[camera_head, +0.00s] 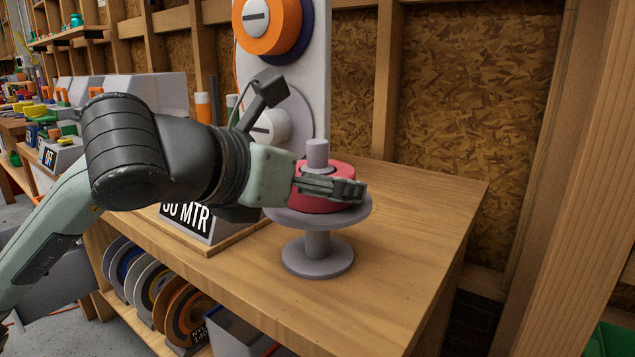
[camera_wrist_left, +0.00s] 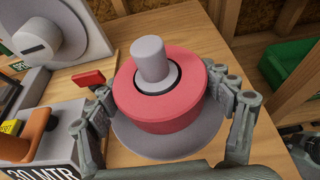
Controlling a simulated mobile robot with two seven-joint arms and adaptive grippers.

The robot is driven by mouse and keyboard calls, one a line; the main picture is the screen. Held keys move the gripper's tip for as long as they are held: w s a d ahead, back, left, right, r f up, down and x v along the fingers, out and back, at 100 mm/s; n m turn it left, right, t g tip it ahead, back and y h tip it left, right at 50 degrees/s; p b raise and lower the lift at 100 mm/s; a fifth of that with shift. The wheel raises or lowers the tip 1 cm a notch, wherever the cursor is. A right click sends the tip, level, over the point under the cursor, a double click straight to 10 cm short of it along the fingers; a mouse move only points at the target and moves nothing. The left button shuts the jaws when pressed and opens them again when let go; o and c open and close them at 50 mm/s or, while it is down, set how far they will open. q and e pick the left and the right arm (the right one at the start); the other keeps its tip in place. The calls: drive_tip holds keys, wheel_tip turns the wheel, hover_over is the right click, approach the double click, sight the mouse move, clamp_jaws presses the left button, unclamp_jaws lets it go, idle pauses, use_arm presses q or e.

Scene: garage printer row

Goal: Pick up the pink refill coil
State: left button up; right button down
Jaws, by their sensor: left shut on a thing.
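The pink refill coil (camera_head: 328,172), reddish-pink and ring-shaped, is around the grey upright post of a round stand (camera_head: 318,257) on the wooden bench. It sits at the stand's grey plate (camera_wrist_left: 150,147); I cannot tell whether it is lifted clear of it. My left gripper (camera_head: 345,188) is shut on the coil from the side. In the left wrist view one finger is on each side of the coil (camera_wrist_left: 160,104), and the post rises through its middle. My right gripper is not in view.
A "30 MTR" sign (camera_head: 187,218) stands left of the stand. A white upright panel (camera_head: 318,70) with an orange spool (camera_head: 267,22) is behind. Several coils fill the shelf below. The bench top (camera_head: 420,215) is clear to the right, up to its edge.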

use_arm(q)
drive_tip(key=shift+r, duration=0.1)
wheel_tip(320, 180, up, 12)
drive_tip(key=shift+p, duration=0.7)
